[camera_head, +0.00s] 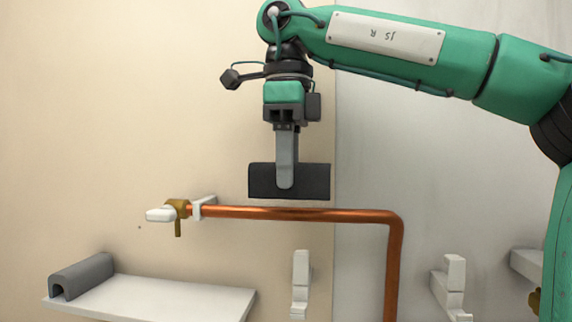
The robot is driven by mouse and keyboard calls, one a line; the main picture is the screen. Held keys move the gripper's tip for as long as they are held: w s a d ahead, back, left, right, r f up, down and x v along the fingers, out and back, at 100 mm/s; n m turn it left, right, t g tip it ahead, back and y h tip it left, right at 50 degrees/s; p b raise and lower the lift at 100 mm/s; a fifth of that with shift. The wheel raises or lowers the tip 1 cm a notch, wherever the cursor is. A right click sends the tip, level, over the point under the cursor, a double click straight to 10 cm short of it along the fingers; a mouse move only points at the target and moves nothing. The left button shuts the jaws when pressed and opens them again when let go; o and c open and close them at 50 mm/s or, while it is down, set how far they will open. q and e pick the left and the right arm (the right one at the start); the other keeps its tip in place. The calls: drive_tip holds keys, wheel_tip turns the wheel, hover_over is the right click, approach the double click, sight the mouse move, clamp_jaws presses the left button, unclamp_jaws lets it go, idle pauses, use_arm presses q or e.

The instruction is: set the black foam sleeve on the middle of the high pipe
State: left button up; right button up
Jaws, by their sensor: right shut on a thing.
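The black foam sleeve (312,182) is held level in my right gripper (286,184). The gripper points straight down and is shut on the sleeve near its middle. The sleeve appears just above the high copper pipe (300,214), with a narrow strip of wall showing between them in this view. The pipe runs level, then bends down at the right. The sleeve lies over the middle part of the level run. How far the sleeve is in depth from the pipe I cannot tell. My left gripper is not in view.
A brass valve (177,209) with a white handle ends the pipe at the left, beside a white clamp (203,206). A grey foam sleeve (84,275) lies on a white shelf (190,297) below. White brackets (301,283) (453,285) are on the wall.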

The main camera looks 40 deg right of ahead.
drive_tip(key=shift+w+d, duration=0.4)
drive_tip(key=shift+d, duration=0.15)
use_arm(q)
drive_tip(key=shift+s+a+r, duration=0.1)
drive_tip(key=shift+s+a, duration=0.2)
use_arm(e)
drive_tip(key=shift+w+d+f, duration=0.1)
drive_tip(key=shift+w+d, duration=0.8)
drive_tip(key=shift+d, duration=0.25)
drive_tip(key=shift+f, duration=0.15)
